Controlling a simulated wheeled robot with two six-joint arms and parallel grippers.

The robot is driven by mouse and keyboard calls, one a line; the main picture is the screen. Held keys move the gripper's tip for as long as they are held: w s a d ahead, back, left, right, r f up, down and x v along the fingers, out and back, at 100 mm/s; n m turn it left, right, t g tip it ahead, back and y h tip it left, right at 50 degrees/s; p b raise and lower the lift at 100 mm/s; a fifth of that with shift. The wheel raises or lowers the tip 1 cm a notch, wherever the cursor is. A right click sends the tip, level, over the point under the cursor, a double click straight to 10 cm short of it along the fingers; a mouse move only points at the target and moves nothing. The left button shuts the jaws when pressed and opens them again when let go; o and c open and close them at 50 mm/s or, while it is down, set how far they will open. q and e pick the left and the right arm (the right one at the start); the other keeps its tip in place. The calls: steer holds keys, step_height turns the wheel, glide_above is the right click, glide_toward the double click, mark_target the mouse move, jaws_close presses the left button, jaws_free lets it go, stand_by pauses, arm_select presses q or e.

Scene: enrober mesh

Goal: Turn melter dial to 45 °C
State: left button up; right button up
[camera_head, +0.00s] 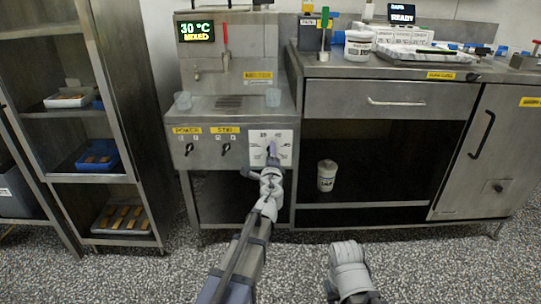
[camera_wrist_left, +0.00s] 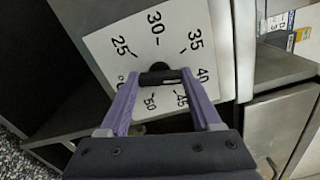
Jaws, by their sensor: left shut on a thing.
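The melter (camera_head: 222,100) stands at centre-left, with a display (camera_head: 196,31) reading 30 °C and a second line that seems to say MIXED. Its white dial plate (camera_head: 284,137) is at the right of its front panel. In the left wrist view the plate (camera_wrist_left: 120,25) carries marks 25, 30, 35, 40, 45 and 50 around a black dial knob (camera_wrist_left: 158,70). My left gripper (camera_head: 272,154) is at the plate. Its purple fingers (camera_wrist_left: 162,76) are shut on the knob's dark bar, one on each side. The knob's pointer cannot be made out.
POWER (camera_head: 189,150) and STIR (camera_head: 226,147) switches sit left of the plate. A steel counter (camera_head: 365,68) with an open shelf and a white tub (camera_head: 326,176) is at right. A tray rack (camera_head: 70,110) is at left.

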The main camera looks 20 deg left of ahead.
arm_select(q)
steer(key=m, duration=1.1)
steer(key=shift+m, duration=0.4)
stand_by(0.4)
steer(key=o, duration=1.4)
steer(key=v, duration=0.7)
steer(key=shift+s+d, duration=0.2)
steer(key=shift+s, duration=0.2)
